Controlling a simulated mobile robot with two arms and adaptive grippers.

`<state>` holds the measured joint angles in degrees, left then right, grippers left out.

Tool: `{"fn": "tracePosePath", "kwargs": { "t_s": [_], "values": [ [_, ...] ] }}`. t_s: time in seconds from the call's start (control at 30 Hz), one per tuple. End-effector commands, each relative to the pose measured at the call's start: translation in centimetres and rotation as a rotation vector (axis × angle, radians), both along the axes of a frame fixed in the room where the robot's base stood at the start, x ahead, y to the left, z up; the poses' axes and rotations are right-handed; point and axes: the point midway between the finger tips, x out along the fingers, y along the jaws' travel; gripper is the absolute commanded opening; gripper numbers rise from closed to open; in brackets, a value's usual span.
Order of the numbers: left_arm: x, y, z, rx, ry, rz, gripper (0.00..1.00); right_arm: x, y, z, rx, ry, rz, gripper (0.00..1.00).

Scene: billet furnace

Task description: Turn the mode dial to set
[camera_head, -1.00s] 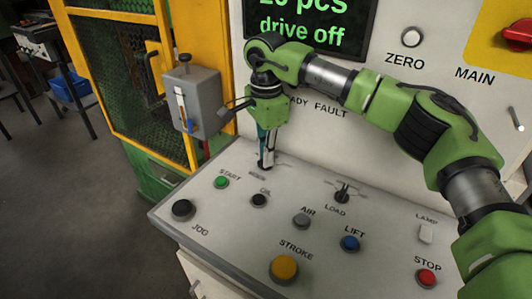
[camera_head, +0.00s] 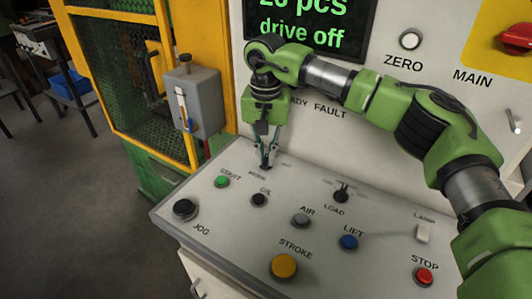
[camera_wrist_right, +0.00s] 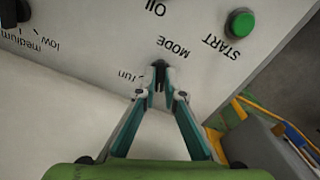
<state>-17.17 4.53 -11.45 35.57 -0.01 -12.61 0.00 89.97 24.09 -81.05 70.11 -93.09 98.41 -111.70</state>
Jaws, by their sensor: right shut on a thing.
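The mode dial (camera_wrist_right: 160,72) is a small dark knob on the sloped grey panel. In the right wrist view it sits beside the label MODE, and the word "run" shows to its left. My right gripper (camera_wrist_right: 163,95) is shut on the dial, with one fingertip on each side of it. In the head view my right gripper (camera_head: 267,161) points down at the back left of the panel, and its fingers mostly hide the dial. The word "set" cannot be seen. My left gripper is not in view.
On the panel (camera_head: 225,232) around the dial are the green START button (camera_head: 222,181), the OIL button (camera_head: 259,199) and the LOAD switch (camera_head: 341,191). A grey box with a lever (camera_head: 205,95) stands left of my gripper, on the yellow guard frame.

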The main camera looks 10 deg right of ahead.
Motion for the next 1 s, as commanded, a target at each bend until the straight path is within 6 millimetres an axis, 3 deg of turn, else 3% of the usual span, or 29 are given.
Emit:
{"fn": "tracePosePath", "kwargs": {
  "t_s": [0.5, 1.0],
  "values": [
    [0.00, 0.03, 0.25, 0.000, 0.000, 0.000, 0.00, 0.08, -0.01, 0.18, 0.001, -0.003, 0.340, 0.00],
    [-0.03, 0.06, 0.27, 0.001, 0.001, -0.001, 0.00, 0.09, -0.02, 0.18, 0.001, -0.003, 0.406, 0.00]
  ]
}}
